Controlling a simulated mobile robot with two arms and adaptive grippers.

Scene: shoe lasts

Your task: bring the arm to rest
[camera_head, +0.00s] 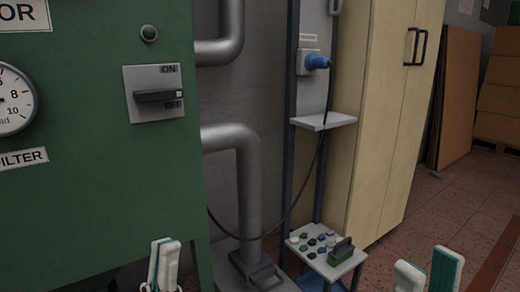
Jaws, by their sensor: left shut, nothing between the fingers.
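My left gripper (164,262) stands at the bottom left of the head view, in front of the green machine cabinet. Its white and teal fingers are together with nothing between them. My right gripper (428,270) is at the bottom right edge, over the tiled floor. Its two fingertips stand apart with no object seen between them. Most of both arms is out of the picture.
The green cabinet (90,210) with an ON/OFF switch (158,94) and a gauge (14,100) fills the left. Grey pipes (249,190) run beside it. A small stand (346,268) holds several coloured buttons or knobs. A cream locker (385,130) stands behind. Tiled floor (465,200) is open at right.

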